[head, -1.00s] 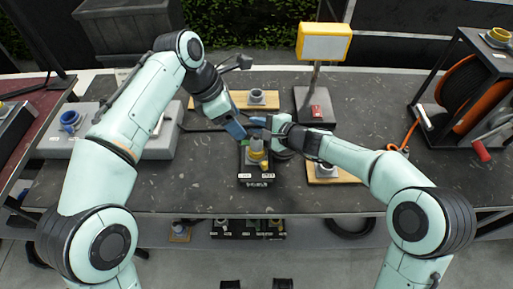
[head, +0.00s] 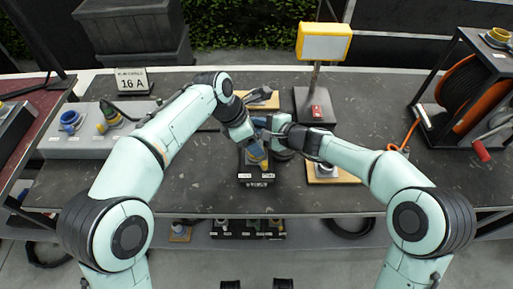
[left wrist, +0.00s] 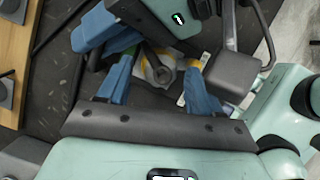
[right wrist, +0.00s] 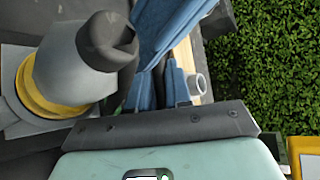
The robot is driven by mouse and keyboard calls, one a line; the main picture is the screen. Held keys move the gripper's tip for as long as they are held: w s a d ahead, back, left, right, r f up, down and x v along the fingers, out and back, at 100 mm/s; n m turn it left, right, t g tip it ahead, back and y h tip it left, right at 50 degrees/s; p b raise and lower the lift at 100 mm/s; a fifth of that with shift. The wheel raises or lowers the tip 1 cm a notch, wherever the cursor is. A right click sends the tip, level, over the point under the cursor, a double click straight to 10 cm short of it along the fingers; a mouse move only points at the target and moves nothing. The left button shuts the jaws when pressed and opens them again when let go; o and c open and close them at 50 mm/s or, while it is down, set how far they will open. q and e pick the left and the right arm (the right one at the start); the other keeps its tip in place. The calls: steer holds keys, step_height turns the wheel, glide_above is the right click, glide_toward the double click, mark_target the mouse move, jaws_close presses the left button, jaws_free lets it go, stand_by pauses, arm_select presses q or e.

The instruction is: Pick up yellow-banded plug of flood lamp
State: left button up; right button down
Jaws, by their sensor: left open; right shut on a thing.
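The flood lamp (head: 324,42) has a yellow frame and stands on a post at the back. A grey plug with a yellow band (head: 255,153) sits at the black box (head: 256,180) in the middle of the bench. Its grey body and yellow band (right wrist: 45,95) fill the left of the right wrist view, outside the fingers. My left gripper (left wrist: 158,72) is open, with a grey ring and yellow part between and beyond its fingers. My right gripper (right wrist: 168,35) is shut, beside the banded plug; what it grips is hidden by its blue fingers.
A grey box (head: 75,146) with sockets stands at the left, beside a 16 A sign (head: 132,82). An orange cable reel (head: 468,95) stands at the right. Wooden boards lie behind and right of the grippers. The front of the bench is clear.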

arm_select(q)
jaws_close()
